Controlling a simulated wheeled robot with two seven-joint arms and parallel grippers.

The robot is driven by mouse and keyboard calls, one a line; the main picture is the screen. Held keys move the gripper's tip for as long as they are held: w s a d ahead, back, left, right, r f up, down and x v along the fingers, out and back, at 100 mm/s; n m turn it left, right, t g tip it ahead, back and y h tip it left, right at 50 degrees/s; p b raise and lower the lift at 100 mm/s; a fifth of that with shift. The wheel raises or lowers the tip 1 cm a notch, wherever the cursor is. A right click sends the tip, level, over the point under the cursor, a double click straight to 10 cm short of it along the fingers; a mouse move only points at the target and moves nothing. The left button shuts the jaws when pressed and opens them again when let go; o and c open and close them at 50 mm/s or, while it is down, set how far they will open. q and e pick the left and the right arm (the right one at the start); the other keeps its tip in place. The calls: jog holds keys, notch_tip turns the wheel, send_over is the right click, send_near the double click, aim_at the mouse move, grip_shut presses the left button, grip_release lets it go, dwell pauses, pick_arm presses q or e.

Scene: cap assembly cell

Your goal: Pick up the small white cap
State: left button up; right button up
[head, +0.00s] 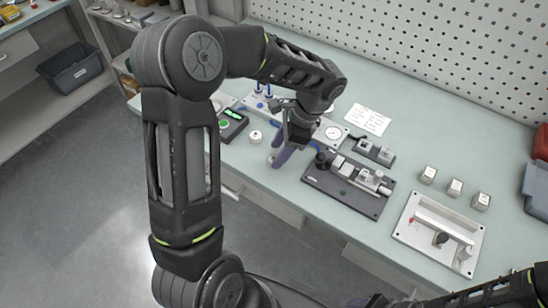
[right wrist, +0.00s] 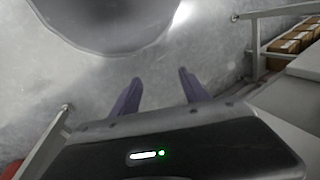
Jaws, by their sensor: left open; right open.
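The small white cap (head: 255,136) stands on the pale green bench top in the head view, just left of my left gripper. My left gripper (head: 281,158) points down over the bench near its front edge. Its purple fingers are open, beside the cap and apart from it; the arm partly hides what is behind it. My right gripper (right wrist: 160,82) shows in the right wrist view with its two purple fingers spread and nothing between them, above the grey floor.
A dark fixture plate (head: 345,186) lies right of the left gripper, and a light tray (head: 440,232) farther right. Several small metal blocks (head: 454,188) stand behind that tray. A black device with a green display (head: 231,122) is left of the cap. A perforated wall backs the bench.

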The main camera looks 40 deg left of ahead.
pick_arm(q)
jog(key=shift+x, duration=1.1)
jog(key=shift+c, duration=0.4)
jog(key=c, duration=0.9)
